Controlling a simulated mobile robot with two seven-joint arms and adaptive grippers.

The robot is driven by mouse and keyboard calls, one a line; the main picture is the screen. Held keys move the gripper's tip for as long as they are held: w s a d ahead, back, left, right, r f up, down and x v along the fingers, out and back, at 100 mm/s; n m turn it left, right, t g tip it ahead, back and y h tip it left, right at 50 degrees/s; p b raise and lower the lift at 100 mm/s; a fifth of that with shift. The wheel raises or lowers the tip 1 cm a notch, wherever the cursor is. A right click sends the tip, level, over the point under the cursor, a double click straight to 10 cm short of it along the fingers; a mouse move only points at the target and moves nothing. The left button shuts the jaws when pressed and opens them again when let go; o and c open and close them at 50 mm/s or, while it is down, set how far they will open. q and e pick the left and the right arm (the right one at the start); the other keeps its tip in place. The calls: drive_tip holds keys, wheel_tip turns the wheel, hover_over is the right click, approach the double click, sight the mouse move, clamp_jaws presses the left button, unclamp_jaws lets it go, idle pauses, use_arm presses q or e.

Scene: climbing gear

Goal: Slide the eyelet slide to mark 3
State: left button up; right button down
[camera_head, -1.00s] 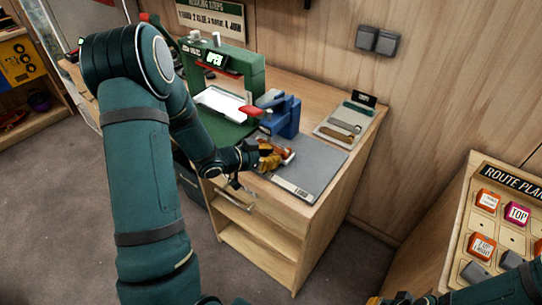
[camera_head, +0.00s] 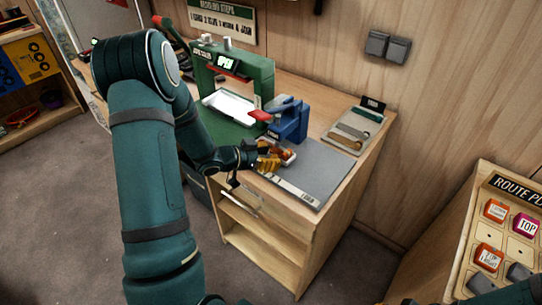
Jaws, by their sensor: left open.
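My left gripper (camera_head: 272,160) has yellow fingers and is open at the front of the workbench, just in front of a blue press (camera_head: 290,122). A small white dish or carriage (camera_head: 289,156) with an orange-brown part shows at its fingers, partly hidden by them. I cannot tell whether the fingers touch it. The eyelet slide and mark 3 are too small or hidden to make out. Only part of my right arm shows at the bottom right; its fingers are out of the picture.
A green frame machine (camera_head: 262,78) with a lit display and red lever stands behind on the bench. A grey mat (camera_head: 318,168) lies right of the gripper, mostly clear. A tray of parts (camera_head: 350,132) is at the back right. A route board (camera_head: 510,225) stands right.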

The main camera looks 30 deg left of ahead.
use_arm(q)
drive_tip(key=v, duration=1.1)
drive_tip(key=shift+s, duration=0.2)
drive_tip(key=shift+a, duration=0.15)
